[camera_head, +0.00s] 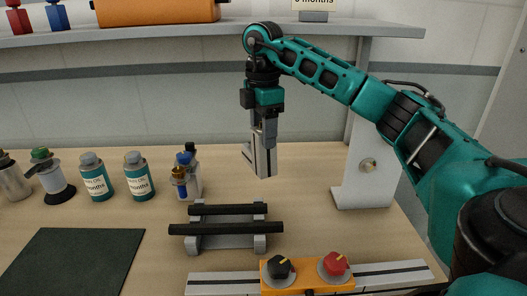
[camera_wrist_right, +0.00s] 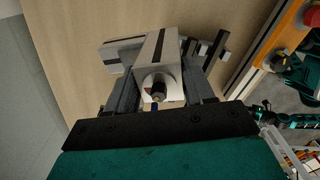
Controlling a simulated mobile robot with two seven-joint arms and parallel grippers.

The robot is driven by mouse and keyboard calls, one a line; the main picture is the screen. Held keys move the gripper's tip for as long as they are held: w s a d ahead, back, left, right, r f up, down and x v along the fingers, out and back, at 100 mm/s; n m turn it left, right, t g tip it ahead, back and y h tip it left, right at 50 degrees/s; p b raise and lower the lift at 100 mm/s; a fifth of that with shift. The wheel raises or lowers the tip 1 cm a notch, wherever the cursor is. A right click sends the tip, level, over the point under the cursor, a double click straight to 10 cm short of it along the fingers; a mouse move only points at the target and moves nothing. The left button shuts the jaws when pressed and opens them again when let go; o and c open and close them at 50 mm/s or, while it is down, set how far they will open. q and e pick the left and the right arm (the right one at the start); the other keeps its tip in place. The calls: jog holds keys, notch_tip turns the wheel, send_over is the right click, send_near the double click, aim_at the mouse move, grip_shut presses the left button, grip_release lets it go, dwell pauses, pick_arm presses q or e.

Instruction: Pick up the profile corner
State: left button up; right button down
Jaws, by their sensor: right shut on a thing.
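The profile corner (camera_head: 262,163) is a light grey metal piece with dark slots, two legs meeting at an angle. My right gripper (camera_head: 264,138) is shut on it and holds it above the table, apart from the tabletop. In the right wrist view the profile corner (camera_wrist_right: 158,58) sits between the two grey fingers of the right gripper (camera_wrist_right: 160,92), its round end fitting facing the camera. My left gripper is in neither view.
A rack with two black bars (camera_head: 226,228) stands below the held piece. An orange control box (camera_head: 308,274) with black and red knobs is at the front. Bottles (camera_head: 137,176) stand left, a white upright (camera_head: 362,185) right. A shelf (camera_head: 200,34) runs behind.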

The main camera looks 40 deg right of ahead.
notch_tip(320, 180, up, 3)
jog(key=shift+f, duration=0.2)
jog(key=s+a+b, duration=0.1)
jog(key=s+a, duration=1)
jog(key=s, duration=0.2)
jog(key=shift+t, duration=0.5)
jog(key=w+d+f+p, duration=0.1)
jog(key=w+d+p, duration=0.1)
jog(key=w+d, duration=0.2)
jog(key=w+d+f+p, duration=0.1)
jog(key=w+d+p, duration=0.1)
jog(key=w+d, duration=0.2)
jog(key=w+d+f+p, duration=0.1)
jog(key=w+d, duration=0.3)
jog(key=w, duration=0.4)
jog(key=shift+w+d+f+p, duration=0.1)
jog(key=shift+w+f+p, duration=0.2)
jog(key=shift+f+p, duration=0.15)
jog(key=shift+d+f, duration=0.1)
jog(key=shift+f, duration=1)
notch_tip(320, 180, down, 5)
jog(key=b, duration=0.3)
jog(key=shift+r+b, duration=0.1)
jog(key=shift+b, duration=0.3)
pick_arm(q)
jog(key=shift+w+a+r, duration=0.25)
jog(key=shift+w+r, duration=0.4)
